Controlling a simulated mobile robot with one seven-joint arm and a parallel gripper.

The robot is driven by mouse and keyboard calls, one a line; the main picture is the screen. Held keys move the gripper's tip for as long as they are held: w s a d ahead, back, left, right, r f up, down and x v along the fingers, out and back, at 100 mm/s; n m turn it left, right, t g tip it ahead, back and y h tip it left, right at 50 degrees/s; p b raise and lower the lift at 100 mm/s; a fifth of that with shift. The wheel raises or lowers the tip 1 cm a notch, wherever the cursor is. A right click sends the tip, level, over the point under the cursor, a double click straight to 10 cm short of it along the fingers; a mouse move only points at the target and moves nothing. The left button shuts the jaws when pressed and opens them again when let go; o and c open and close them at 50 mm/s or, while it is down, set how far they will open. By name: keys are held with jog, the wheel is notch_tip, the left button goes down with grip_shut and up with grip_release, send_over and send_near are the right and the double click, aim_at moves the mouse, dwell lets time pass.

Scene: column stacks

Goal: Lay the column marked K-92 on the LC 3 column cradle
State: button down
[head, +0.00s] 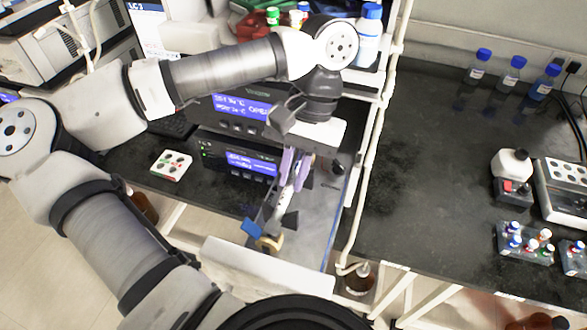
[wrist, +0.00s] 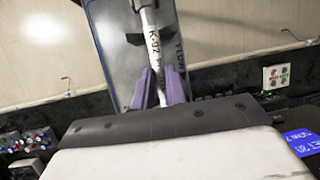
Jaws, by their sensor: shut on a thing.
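The column marked K-92 (wrist: 153,45) is a slim pale tube with dark lettering. It is held between the purple fingers of my gripper (wrist: 160,92), and its upper end runs out of the wrist view. In the head view my gripper (head: 293,172) is shut on the column (head: 284,199), which slants down to the left over a grey-blue panel (head: 318,225). Dark blocks (head: 290,220), a blue piece (head: 250,228) and a tan ring (head: 268,243) show around its lower end. I cannot tell whether these belong to the cradle, or whether the column touches them.
A screen marked LC3 (head: 150,22) stands at upper left. Instrument boxes with blue displays (head: 250,165) are close behind my gripper. A white pipe frame (head: 368,150) rises just right. The dark bench (head: 430,170) beyond has a wide clear area, with vial racks (head: 525,243) at far right.

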jog(key=shift+f, duration=0.1)
dwell(0.3)
jog(key=c, duration=1.3)
grip_release()
jog(key=shift+c, duration=0.2)
jog(key=v, duration=0.7)
jog(key=shift+r+b, duration=0.25)
jog(key=shift+b, duration=0.2)
